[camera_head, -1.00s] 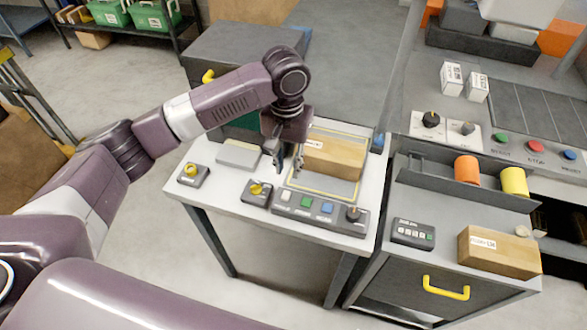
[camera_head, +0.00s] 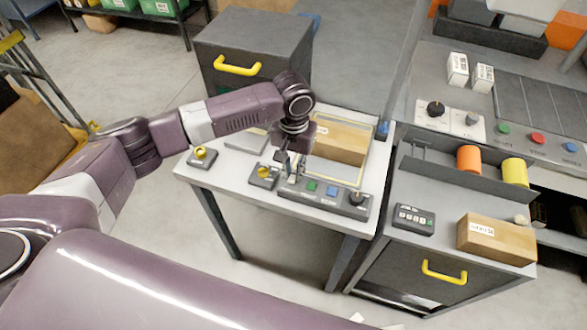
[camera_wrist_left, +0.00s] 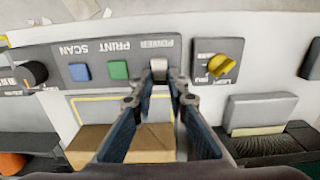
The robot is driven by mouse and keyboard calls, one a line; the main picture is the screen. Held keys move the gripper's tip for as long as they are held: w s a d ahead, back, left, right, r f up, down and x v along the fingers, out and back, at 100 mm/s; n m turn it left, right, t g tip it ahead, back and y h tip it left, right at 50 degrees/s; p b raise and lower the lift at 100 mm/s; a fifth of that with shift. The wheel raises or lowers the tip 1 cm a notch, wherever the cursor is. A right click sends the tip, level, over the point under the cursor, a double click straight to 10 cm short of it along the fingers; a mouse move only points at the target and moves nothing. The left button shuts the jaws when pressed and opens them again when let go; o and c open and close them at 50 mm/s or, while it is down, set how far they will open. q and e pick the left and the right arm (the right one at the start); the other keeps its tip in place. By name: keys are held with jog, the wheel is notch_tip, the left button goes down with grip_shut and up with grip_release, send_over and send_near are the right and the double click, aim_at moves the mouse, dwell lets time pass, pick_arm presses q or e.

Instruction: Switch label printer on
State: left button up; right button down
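The grey control panel (camera_head: 322,195) on the white table has a row of buttons and a dark knob. In the left wrist view the panel (camera_wrist_left: 98,53) reads upside down, with a white POWER button (camera_wrist_left: 160,64), a green PRINT button (camera_wrist_left: 119,69) and a blue SCAN button (camera_wrist_left: 80,72). My left gripper (camera_head: 287,173) points down at the panel's left end and hides the POWER button in the head view. Its fingertips (camera_wrist_left: 164,80) are drawn together at the POWER button; whether they touch it is unclear. My right gripper is out of view.
Yellow knobs on small boxes (camera_head: 263,176) (camera_head: 202,157) sit left of the panel. A cardboard box (camera_head: 339,145) lies in the yellow outline behind it. A drawer unit (camera_head: 421,272) with a keypad (camera_head: 413,219) and another box (camera_head: 495,240) stands right.

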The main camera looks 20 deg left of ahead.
pick_arm(q)
grip_shut()
jog(key=t+p, duration=0.1)
jog(key=p, duration=0.1)
jog(key=s+p, duration=0.1)
jog(key=p, duration=0.1)
jog(key=shift+r+t, duration=0.3)
jog(key=shift+t, duration=0.1)
jog(key=shift+f+t+p, duration=0.15)
jog(key=shift+t+p, duration=0.5)
jog(key=shift+t, duration=0.25)
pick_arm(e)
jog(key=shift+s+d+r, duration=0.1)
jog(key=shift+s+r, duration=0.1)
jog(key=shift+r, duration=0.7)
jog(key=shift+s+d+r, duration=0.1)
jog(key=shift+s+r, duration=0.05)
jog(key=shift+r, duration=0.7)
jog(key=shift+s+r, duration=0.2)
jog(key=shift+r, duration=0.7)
pick_arm(q)
jog(key=shift+o, duration=1.8)
grip_release()
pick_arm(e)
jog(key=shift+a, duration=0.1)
